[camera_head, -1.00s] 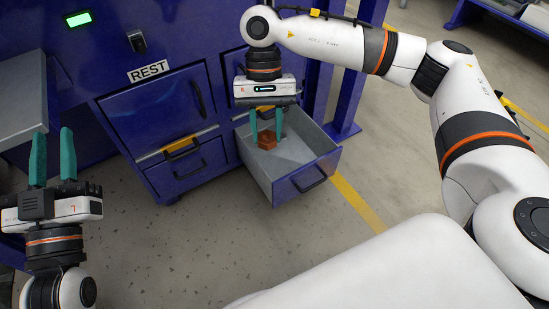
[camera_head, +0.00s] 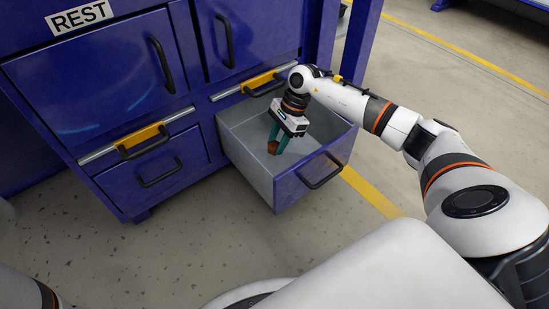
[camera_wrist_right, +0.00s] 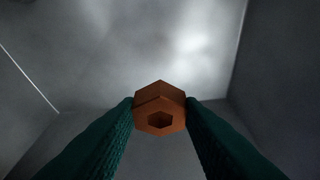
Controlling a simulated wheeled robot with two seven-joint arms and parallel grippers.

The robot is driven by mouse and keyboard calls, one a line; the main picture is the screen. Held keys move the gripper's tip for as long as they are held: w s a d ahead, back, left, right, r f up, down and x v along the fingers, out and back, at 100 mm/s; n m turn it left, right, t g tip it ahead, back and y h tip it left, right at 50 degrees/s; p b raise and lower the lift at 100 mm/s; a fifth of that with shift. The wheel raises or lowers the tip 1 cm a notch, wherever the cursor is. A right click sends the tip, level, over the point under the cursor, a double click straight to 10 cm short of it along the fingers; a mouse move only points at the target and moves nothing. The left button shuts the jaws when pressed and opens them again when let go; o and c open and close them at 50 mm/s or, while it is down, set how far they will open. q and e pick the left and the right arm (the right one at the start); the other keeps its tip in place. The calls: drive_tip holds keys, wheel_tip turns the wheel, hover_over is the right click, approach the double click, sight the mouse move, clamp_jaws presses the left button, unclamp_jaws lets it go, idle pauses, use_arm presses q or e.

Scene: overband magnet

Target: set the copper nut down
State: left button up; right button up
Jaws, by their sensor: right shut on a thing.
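The copper nut (camera_wrist_right: 160,108) is a hexagonal copper-coloured piece with a hexagonal hole, pinched between the two green fingertips of my right gripper (camera_wrist_right: 160,112) in the right wrist view. In the head view my right gripper (camera_head: 276,144) points down into the open drawer (camera_head: 246,170), with the nut (camera_head: 272,148) at its tips. The drawer has a grey inside and a blue front. I cannot tell whether the nut touches the drawer floor. My left gripper is out of the head view; only a bit of that arm shows at the lower left.
Closed drawers and doors with black handles (camera_head: 161,65) and yellow strips (camera_head: 140,138) surround the open drawer. The drawer walls stand close around my right gripper. The speckled floor (camera_head: 190,235) in front is clear.

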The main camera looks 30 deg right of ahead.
sight(273, 169)
wheel_tip(273, 169, down, 9)
drive_tip(key=b, duration=0.5)
drive_tip(key=shift+r+b, duration=0.1)
drive_tip(key=shift+b, duration=0.2)
drive_tip(key=shift+r, duration=0.15)
drive_tip(key=o, duration=1.1)
drive_tip(key=shift+c, duration=0.2)
drive_tip(key=shift+o, duration=0.2)
